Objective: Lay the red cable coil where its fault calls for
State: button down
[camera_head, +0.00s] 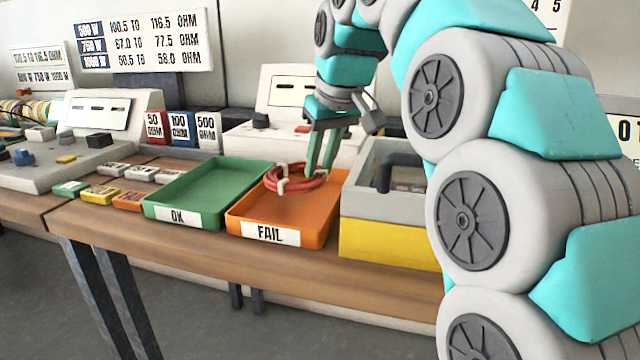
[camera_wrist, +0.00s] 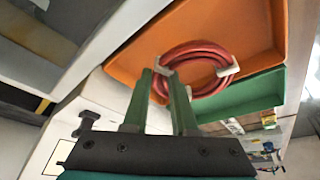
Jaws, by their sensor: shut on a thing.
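The red cable coil (camera_head: 296,179) is in the orange FAIL tray (camera_head: 320,231), towards its back, with white ties around it. It also shows in the wrist view (camera_wrist: 196,67) over the orange tray floor (camera_wrist: 110,50). My gripper (camera_head: 325,172) reaches down over the tray, its green fingers shut on the coil's edge. In the wrist view the fingertips (camera_wrist: 164,76) meet at a white tie on the coil. I cannot tell whether the coil touches the tray floor. The green OK tray (camera_head: 209,176) beside it is empty.
A grey and yellow box (camera_head: 385,236) with a black handle stands right of the FAIL tray. Small coloured tags (camera_head: 98,195) lie left of the OK tray. Resistance blocks (camera_head: 180,130) and a meter (camera_head: 262,138) stand behind. A wall chart (camera_head: 150,38) lists ohm ranges.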

aim_at(321, 184)
jog(key=shift+f, duration=1.95)
jog(key=shift+f, duration=0.15)
jog(key=c, duration=0.7)
grip_release()
jog(key=p+v, duration=0.2)
jog(key=v, duration=1)
jog(key=shift+r, duration=0.2)
